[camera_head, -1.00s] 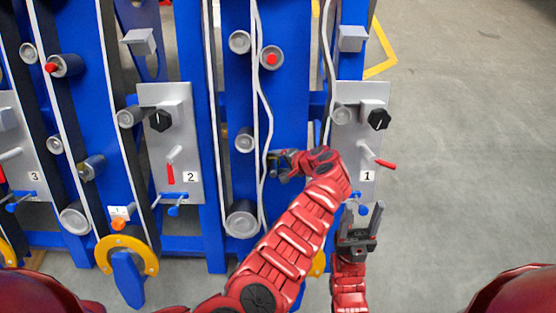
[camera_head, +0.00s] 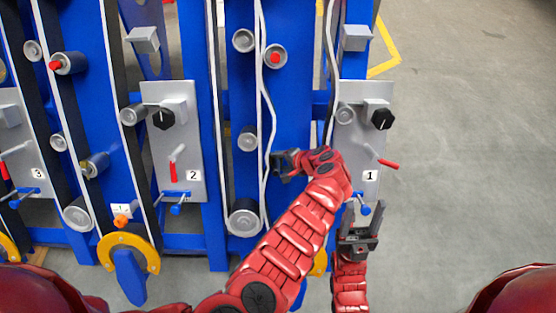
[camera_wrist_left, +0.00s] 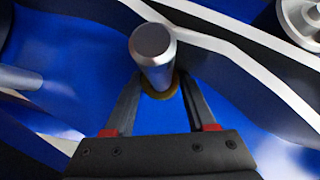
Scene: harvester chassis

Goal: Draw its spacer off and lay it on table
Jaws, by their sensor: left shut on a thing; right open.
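In the left wrist view, a brass spacer ring (camera_wrist_left: 174,82) sits around the lower part of a grey cylindrical pin (camera_wrist_left: 152,52), whose round end points towards the camera. My left gripper (camera_wrist_left: 160,88) has a finger on either side of the ring and is shut on it. In the head view, the left gripper (camera_head: 283,163) is at the blue chassis beside the belt. The spacer and its pin are hidden by the gripper there. My right gripper (camera_head: 360,228) is open and empty, below panel 1 (camera_head: 362,150). No table shows in either view.
Grey rollers (camera_head: 248,138) and a white-edged belt (camera_head: 267,100) lie close left of the left gripper. A red-tipped lever (camera_head: 388,163) sticks out of panel 1. A similar brass-ringed pin (camera_head: 95,165) is further left. Bare floor (camera_head: 470,150) lies open at right.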

